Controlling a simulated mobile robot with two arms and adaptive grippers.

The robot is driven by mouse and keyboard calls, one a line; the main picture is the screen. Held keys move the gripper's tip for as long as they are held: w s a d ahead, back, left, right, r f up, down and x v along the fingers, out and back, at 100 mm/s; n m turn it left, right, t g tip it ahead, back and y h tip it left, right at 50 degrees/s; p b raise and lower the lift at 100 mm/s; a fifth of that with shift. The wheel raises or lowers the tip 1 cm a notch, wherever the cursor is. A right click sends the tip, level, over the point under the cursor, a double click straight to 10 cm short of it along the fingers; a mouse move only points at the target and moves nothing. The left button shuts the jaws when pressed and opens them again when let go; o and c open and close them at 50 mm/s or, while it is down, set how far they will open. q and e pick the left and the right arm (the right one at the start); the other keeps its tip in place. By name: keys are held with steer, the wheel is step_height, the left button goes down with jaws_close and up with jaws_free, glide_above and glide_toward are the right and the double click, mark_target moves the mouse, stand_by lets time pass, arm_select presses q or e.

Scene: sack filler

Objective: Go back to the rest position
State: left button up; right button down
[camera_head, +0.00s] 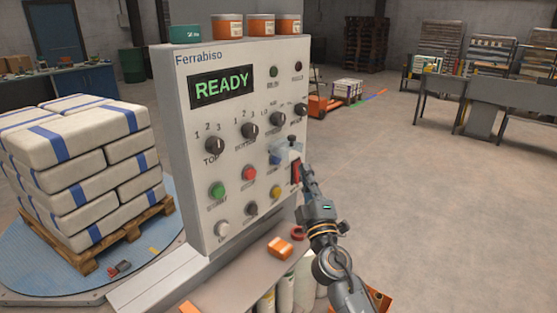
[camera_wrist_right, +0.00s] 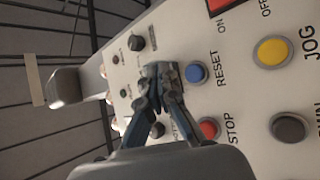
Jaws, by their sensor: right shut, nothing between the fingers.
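My right gripper (camera_head: 297,160) is at the right part of the control panel (camera_head: 200,165), in front of its face. In the right wrist view, the gripper (camera_wrist_right: 160,78) has its fingers drawn together and is empty, beside the blue RESET button (camera_wrist_right: 196,73). I cannot tell whether the fingertips touch the panel. A dark knob (camera_wrist_right: 150,88) is partly hidden behind them. The panel's display (camera_head: 222,88) reads READY in green. My left gripper is not in view.
A pallet of stacked sacks (camera_head: 80,150) stands on a blue round plate left of the panel. Orange tins (camera_head: 260,25) stand on top of the panel. A shelf (camera_head: 262,240) with an orange item (camera_head: 280,248) is below. The floor to the right is open.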

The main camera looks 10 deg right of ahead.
stand_by(0.3)
step_height(320, 180, down, 28)
steer(key=s+d+m+g, duration=0.1)
steer(key=m+g, duration=0.2)
steer(key=g, duration=0.3)
steer(key=s+f+m+g, duration=0.1)
steer(key=s+f+g, duration=0.1)
steer(key=s+f, duration=0.35)
steer(key=s+f+m+g, duration=0.1)
steer(key=s+f+g, duration=0.15)
steer(key=f, duration=0.65)
steer(key=s+f+m+g, duration=0.1)
steer(key=s+f, duration=0.3)
steer(key=f, duration=0.4)
steer(key=s+d+f+m+g, duration=0.1)
steer(key=s+f+g, duration=0.2)
steer(key=s+f, duration=0.6)
steer(key=s+f+m+g, duration=0.1)
steer(key=s+f+g, duration=0.2)
steer(key=s+f, duration=0.65)
steer(key=s+f+m+g, duration=0.1)
steer(key=s+f+g, duration=0.1)
steer(key=s, duration=1.1)
steer(key=s+f+m+g, duration=0.2)
steer(key=s+f, duration=0.1)
steer(key=s, duration=1.1)
steer(key=shift+d+m+y, duration=0.3)
steer(key=shift+d+y, duration=0.1)
steer(key=shift+d, duration=0.05)
steer(key=shift+g, duration=0.25)
